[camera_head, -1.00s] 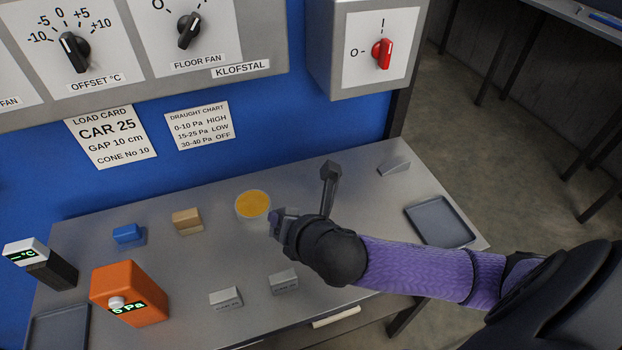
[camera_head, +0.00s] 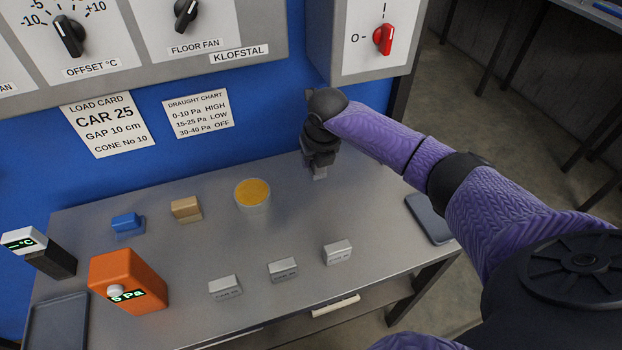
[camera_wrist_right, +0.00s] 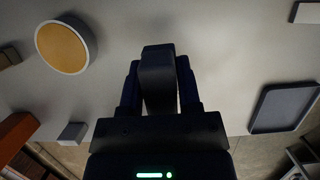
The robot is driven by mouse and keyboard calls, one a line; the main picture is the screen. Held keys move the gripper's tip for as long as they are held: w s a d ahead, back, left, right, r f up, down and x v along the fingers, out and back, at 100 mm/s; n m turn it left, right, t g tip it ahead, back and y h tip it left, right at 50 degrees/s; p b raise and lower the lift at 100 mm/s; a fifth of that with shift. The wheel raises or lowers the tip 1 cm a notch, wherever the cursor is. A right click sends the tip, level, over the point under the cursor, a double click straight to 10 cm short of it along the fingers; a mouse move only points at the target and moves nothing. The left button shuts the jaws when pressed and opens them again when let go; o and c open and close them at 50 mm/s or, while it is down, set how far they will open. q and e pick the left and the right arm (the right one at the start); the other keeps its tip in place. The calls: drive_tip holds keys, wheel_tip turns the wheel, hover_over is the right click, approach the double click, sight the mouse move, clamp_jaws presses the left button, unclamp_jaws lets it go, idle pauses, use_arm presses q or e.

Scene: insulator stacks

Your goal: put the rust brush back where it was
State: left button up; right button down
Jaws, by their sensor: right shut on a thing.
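My right gripper (camera_head: 319,165) is near the back right of the metal table (camera_head: 270,265), pointing down, with its arm coming in from the right. In the right wrist view it is shut on a dark grey block-like piece (camera_wrist_right: 158,80), which I take to be the rust brush. No bristles show. In the head view a small grey end of it (camera_head: 320,174) shows below the fingers, close to the tabletop; whether it touches is unclear. My left gripper is not in view.
A pot with yellow-orange contents (camera_head: 252,196) stands left of the gripper. Blue (camera_head: 127,224) and tan (camera_head: 186,209) blocks, an orange meter (camera_head: 128,280) and several grey blocks (camera_head: 338,252) stand on the table. A dark tray (camera_head: 430,219) is at the right, partly behind my arm.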

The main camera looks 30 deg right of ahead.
sight(312, 182)
drive_tip(key=shift+w+d+f+b, duration=0.15)
drive_tip(key=shift+w+f+b, duration=0.15)
drive_tip(key=shift+w, duration=0.3)
drive_tip(key=shift+w+d+f+b, duration=0.1)
drive_tip(key=shift+w+f+b, duration=0.2)
drive_tip(key=shift+w, duration=0.25)
wheel_tip(312, 182, down, 6)
drive_tip(key=b, duration=0.2)
drive_tip(key=shift+b, duration=0.3)
drive_tip(key=shift+w, duration=0.15)
drive_tip(key=shift+r, duration=0.1)
drive_tip(key=c, duration=0.6)
unclamp_jaws()
drive_tip(key=shift+d, duration=0.1)
drive_tip(key=o, duration=0.3)
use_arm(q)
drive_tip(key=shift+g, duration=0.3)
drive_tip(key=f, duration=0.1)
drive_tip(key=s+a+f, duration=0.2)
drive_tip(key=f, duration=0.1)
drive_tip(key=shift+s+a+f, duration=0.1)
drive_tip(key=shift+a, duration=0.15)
